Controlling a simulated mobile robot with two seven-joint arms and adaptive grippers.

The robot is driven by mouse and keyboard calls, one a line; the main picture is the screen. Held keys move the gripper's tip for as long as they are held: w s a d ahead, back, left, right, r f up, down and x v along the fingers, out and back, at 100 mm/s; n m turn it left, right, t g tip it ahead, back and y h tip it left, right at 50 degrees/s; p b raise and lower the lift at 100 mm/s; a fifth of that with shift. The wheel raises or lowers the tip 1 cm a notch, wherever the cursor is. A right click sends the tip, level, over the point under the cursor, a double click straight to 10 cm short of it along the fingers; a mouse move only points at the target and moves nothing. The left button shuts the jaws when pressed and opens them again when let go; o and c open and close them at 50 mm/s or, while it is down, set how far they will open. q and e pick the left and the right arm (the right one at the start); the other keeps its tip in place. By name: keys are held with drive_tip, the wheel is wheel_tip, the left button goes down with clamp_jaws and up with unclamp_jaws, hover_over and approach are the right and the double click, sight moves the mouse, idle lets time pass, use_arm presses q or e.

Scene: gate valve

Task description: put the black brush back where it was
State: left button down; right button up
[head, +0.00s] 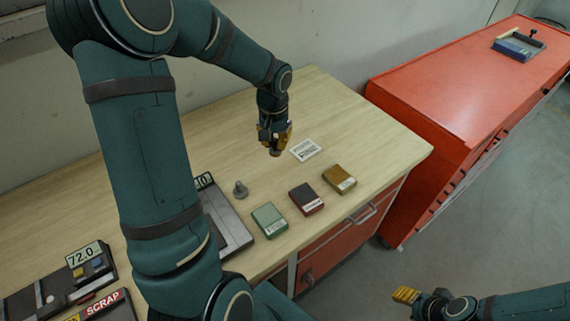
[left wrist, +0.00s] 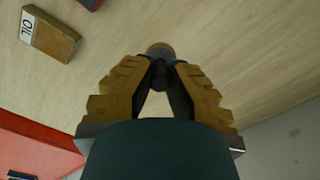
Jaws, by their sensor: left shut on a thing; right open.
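My left gripper (head: 275,139) is above the wooden table, pointing down. Its yellow fingers are closed on a small dark thing with a brownish round end (head: 275,153), which looks like the black brush. In the left wrist view the brush (left wrist: 160,50) shows just past the fingertips (left wrist: 160,68); the rest of it is hidden between the fingers. I cannot tell whether its end touches the table. My right gripper (head: 406,295) is open and empty, low at the right, away from the table.
A white printed card (head: 305,150) lies just right of the left gripper. Green (head: 269,220), dark red (head: 306,198) and ochre (head: 339,179) boxes line the front edge. A small grey part (head: 240,189) stands near a grey tray (head: 232,228). A red cabinet (head: 455,90) stands at right.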

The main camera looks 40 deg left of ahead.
use_arm(q)
wheel_tip(320, 180, down, 8)
drive_tip(key=shift+s+r, duration=0.1)
drive_tip(key=shift+r, duration=0.15)
drive_tip(key=shift+f, duration=0.3)
drive_tip(key=shift+b, duration=0.3)
drive_tip(key=shift+f, duration=0.1)
drive_tip(key=c, duration=1.1)
unclamp_jaws()
